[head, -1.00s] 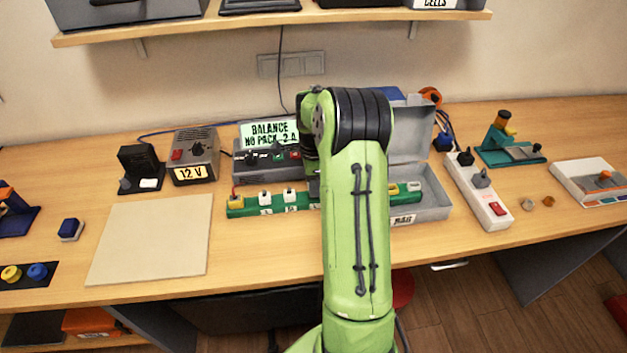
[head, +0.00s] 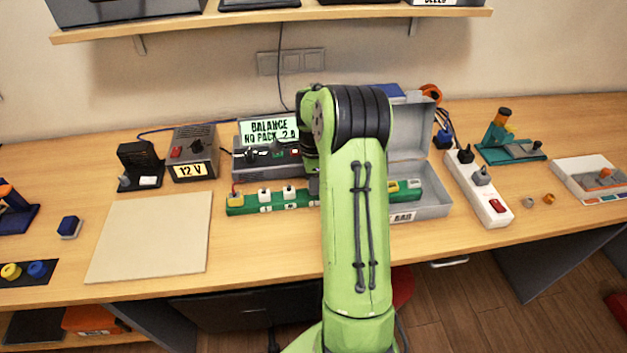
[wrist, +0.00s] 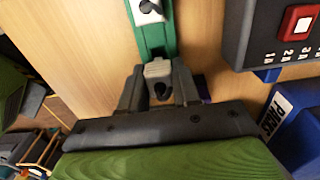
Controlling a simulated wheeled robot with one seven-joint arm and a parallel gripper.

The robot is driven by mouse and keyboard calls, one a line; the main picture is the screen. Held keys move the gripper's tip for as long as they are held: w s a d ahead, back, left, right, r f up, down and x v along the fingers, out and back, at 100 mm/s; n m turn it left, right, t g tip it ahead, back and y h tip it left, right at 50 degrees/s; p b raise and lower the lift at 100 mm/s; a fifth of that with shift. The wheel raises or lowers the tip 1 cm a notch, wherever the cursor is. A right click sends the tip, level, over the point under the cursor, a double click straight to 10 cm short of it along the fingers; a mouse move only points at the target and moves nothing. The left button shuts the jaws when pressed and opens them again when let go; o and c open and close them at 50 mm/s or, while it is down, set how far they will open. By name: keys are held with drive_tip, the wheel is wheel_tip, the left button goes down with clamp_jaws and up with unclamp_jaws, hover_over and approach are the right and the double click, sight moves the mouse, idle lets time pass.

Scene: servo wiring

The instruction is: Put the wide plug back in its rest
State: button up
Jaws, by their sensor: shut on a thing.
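My gripper (wrist: 159,88) is shut on a light grey plug (wrist: 157,69) with a dark hole or cable end, which I take to be the wide plug. The fingers are on either side of it, over the green rest strip (wrist: 155,40). I cannot tell whether the plug is seated or just above the strip. A white plug (wrist: 150,10) sits further along the strip.
The balance charger (head: 250,168) stands behind the strip. A blue PACKS bin (wrist: 297,125) is near my gripper. A beige mat (head: 150,240) is clear at the left.

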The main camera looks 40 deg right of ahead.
drive_tip(key=shift+f+b, duration=0.85)
drive_tip(key=shift+f, duration=0.3)
drive_tip(key=o, duration=1.1)
drive_tip(key=shift+r, duration=0.1)
wheel_tip(320, 180, up, 16)
drive_tip(key=p, duration=0.3)
